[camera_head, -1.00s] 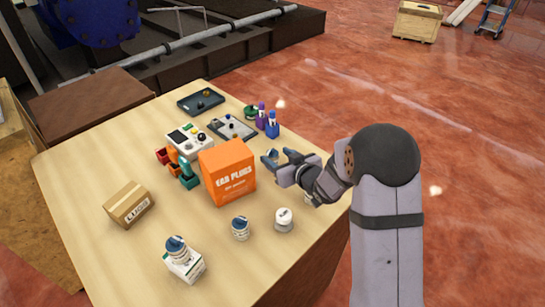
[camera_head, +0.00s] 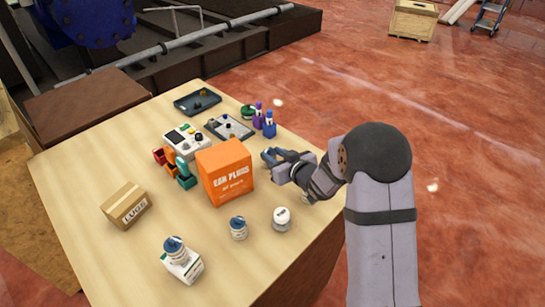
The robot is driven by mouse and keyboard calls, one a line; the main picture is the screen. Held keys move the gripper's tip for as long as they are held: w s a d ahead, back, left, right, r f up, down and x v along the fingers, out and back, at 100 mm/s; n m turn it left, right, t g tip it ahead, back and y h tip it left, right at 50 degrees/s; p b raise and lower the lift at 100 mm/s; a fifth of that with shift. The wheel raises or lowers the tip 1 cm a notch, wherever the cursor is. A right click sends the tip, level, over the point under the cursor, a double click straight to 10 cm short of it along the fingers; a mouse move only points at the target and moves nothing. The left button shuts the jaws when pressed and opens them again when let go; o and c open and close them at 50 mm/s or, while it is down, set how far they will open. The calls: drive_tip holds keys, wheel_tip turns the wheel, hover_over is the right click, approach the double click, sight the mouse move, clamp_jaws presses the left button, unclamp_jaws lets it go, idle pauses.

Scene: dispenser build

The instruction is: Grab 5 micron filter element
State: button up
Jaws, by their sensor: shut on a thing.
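My gripper (camera_head: 272,160) is at the right side of the table, just right of the orange ear plugs box. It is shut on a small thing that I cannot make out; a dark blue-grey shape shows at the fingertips. Several small white canister-like items with labels stand near the table's front: one with a blue-grey top (camera_head: 238,228), one with a white top (camera_head: 282,220), and one with a blue-grey top (camera_head: 174,250) on a small white box (camera_head: 184,267). Their print is too small to read, so I cannot tell which is the 5 micron filter element.
The orange ear plugs box (camera_head: 225,172) stands mid-table, close to my gripper. Behind it are a white device (camera_head: 184,142), orange and teal bins (camera_head: 184,176), dark trays (camera_head: 197,101) and purple and blue bottles (camera_head: 269,125). A cardboard box (camera_head: 125,206) stands left. The front left tabletop is clear.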

wheel_tip(320, 180, up, 10)
drive_tip(key=shift+b, duration=0.35)
